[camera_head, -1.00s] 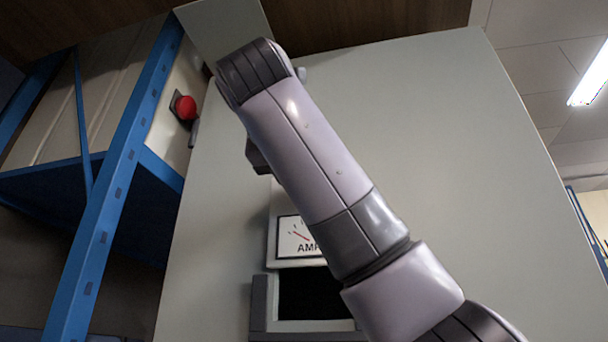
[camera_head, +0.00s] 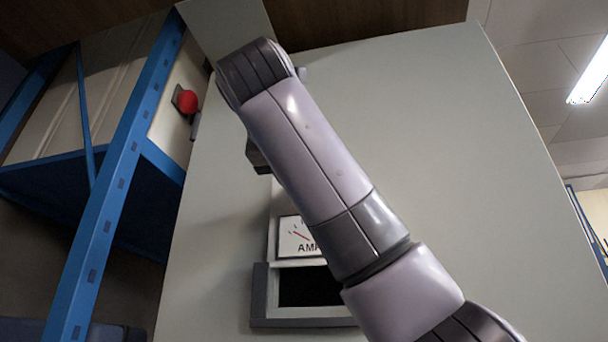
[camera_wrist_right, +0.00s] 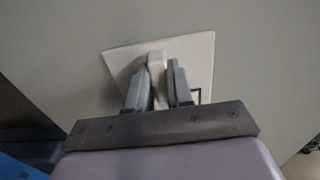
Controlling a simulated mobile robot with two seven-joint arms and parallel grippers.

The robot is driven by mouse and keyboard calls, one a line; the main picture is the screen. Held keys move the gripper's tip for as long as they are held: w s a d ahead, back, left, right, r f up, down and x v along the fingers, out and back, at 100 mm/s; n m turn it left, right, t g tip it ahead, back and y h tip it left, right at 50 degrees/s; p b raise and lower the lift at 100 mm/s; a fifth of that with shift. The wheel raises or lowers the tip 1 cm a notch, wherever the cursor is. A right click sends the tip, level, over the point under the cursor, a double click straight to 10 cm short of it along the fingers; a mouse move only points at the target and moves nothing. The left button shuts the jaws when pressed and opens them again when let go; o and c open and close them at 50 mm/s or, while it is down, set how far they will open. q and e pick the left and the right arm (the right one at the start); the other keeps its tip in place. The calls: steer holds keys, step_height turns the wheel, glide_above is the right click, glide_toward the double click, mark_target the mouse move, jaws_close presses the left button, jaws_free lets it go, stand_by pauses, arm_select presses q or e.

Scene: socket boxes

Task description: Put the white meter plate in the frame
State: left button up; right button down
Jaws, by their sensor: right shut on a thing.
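The white meter plate (camera_head: 284,250) has a dial with a red needle and the letters AMP. In the head view it is upright in front of the panel, its right part hidden behind my right arm. The frame (camera_head: 262,297) has a dark rectangular opening and a light and grey border. It is just below the plate, whose lower edge appears to meet or overlap the frame's top. In the right wrist view my right gripper (camera_wrist_right: 158,72) is shut on the handle of the white plate (camera_wrist_right: 195,58). My left gripper is not in view.
A large pale grey panel (camera_head: 460,180) fills the middle. A blue rack (camera_head: 112,190) stands at the left, with a red button (camera_head: 188,102) beside it. The panel right of my arm is bare.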

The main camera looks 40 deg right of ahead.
steer(key=shift+f+b, duration=1.5)
steer(key=shift+f, duration=0.3)
step_height(320, 180, down, 3)
steer(key=b, duration=0.2)
steer(key=shift+r+b, duration=0.1)
steer(key=shift+b, duration=0.25)
steer(key=c, duration=0.9)
jaws_free()
steer(key=shift+c, duration=0.2)
steer(key=v, duration=0.7)
steer(key=shift+b, duration=0.3)
steer(key=shift+a, duration=0.1)
